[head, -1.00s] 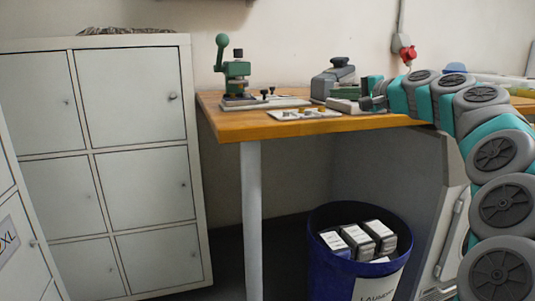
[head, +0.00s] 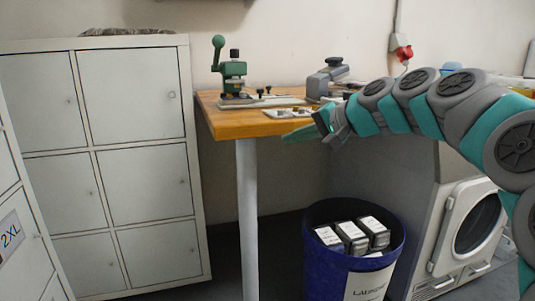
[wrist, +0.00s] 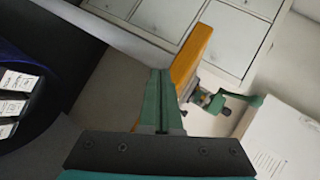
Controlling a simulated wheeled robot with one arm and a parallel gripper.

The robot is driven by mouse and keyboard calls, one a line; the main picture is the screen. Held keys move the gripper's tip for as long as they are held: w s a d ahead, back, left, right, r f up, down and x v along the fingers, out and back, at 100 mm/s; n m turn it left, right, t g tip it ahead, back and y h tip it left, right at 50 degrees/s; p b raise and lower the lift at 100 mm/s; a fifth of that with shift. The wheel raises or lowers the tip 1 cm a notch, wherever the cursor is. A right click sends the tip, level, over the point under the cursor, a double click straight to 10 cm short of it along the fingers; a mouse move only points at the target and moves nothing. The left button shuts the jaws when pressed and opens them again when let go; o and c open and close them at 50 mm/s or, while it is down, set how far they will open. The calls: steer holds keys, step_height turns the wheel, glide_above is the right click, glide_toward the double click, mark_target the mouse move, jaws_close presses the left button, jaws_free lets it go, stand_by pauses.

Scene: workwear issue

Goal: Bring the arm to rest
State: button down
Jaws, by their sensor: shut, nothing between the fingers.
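My arm reaches in from the right in the head view, in front of the wooden table (head: 240,122). My gripper (head: 284,137) points left at the table's front edge, with its fingers together and nothing in them. In the wrist view my gripper (wrist: 160,74) shows as two green fingers pressed side by side, with the table's orange edge (wrist: 194,58) just beyond them. My arm hides part of the table top.
A green lever press (head: 232,80) and a grey device (head: 328,78) stand on the table. A blue bin (head: 318,262) with several labelled packs stands below, beside a white front-loading machine (head: 440,254). Grey lockers (head: 130,105) stand left. The floor between lockers and bin looks clear.

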steer(key=s+a+f+n+g+h, duration=0.3)
steer(key=s+f+n+g+h, duration=0.15)
steer(key=s+f, duration=1.15)
steer(key=s+d+f+g+h, duration=0.1)
steer(key=s+d+f, duration=0.3)
steer(key=s, duration=0.4)
steer(key=s+d+f+g+h+p, duration=0.1)
steer(key=s+d+f, duration=0.3)
steer(key=s, duration=0.5)
steer(key=s+d+f+g+h, duration=0.3)
steer(key=s+f, duration=0.3)
steer(key=s, duration=0.3)
steer(key=shift+s+d, duration=0.25)
steer(key=shift+d, duration=0.3)
